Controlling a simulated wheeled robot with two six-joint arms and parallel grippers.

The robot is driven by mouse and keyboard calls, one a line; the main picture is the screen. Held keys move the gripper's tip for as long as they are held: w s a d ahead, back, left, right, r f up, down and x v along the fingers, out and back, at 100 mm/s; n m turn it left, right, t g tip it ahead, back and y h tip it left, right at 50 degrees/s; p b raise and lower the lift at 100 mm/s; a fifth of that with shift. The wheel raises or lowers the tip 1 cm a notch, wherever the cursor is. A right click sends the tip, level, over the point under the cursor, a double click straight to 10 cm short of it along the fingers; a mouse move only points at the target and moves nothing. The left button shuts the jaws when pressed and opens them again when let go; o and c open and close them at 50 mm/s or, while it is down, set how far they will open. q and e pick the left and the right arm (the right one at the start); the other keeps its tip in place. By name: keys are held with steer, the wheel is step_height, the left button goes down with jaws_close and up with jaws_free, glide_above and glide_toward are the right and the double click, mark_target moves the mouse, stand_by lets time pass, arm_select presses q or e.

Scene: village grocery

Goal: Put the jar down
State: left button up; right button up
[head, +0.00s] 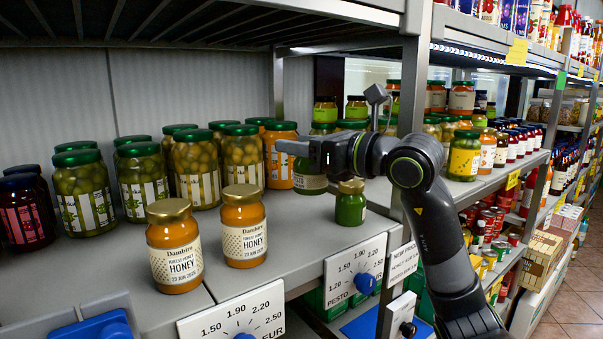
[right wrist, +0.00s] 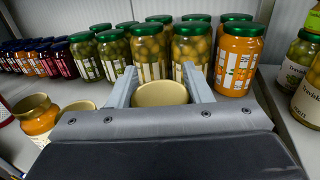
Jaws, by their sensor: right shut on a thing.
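My right gripper (head: 296,148) reaches in from the right over the grey shelf (head: 310,233). It is shut on a jar (head: 310,182) with green contents and a pale label. Its lid is hidden by the gripper in the head view; the right wrist view shows a round gold lid (right wrist: 160,94) between the two fingers. The jar is upright, low over the shelf; I cannot tell whether its base touches. A similar small green jar (head: 350,206) with a gold lid stands nearer the front edge. My left gripper is not in view.
Two honey jars (head: 174,250) (head: 243,232) stand at the front left. Olive jars (head: 196,168) and an orange jar (head: 279,158) with green lids line the back. A shelf post (head: 412,85) stands at the right. Bare shelf lies between the honey and the small green jar.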

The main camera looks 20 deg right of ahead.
mark_target(302, 191)
steer(key=shift+r, duration=0.45)
steer(key=shift+s+r+p, duration=0.1)
steer(key=shift+r+p, duration=0.25)
steer(key=shift+p, duration=0.05)
steer(key=shift+r+m+t+h+p, duration=0.3)
steer(key=shift+m+h+p, duration=0.15)
steer(key=shift+p, duration=0.55)
steer(key=shift+f+h+p, duration=0.15)
steer(key=shift+h+p, duration=0.15)
steer(key=shift+h, duration=0.05)
steer(key=shift+w+f+m+t, duration=0.2)
steer(key=shift+f+m+t, duration=0.05)
steer(key=shift+f+t, duration=0.1)
step_height(302, 191, down, 4)
steer(key=shift+s+d+f+p, duration=0.1)
steer(key=shift+f+p, duration=0.15)
steer(key=shift+p, duration=0.6)
step_height(302, 191, down, 4)
steer(key=shift+f+p, duration=0.1)
steer(key=shift+p, duration=0.45)
steer(key=shift+f, duration=0.4)
